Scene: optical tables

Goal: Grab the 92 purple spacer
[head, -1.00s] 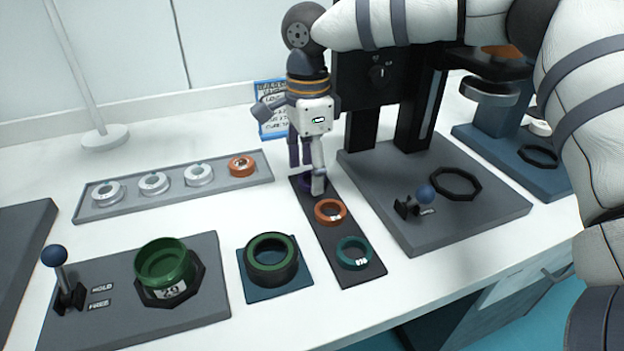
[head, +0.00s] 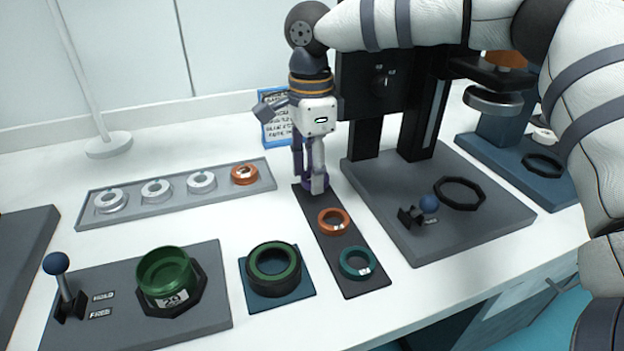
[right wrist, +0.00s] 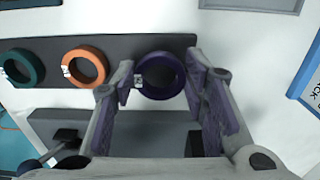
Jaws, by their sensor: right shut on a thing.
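The purple spacer (right wrist: 160,56) is a ring with a small white label, at the end of the dark strip in the right wrist view. My right gripper (right wrist: 160,84) has a finger on either side of it and is shut on it. In the head view the right gripper (head: 313,186) points down at the far end of the strip and mostly hides the spacer. The spacer appears to be still at strip level. The label is too small to read. My left gripper is not in view.
On the dark strip (head: 346,247) lie an orange ring (head: 333,233) and a teal ring (head: 358,275). A grey tray (head: 130,214) of rings is left, a black press stand (head: 476,225) right.

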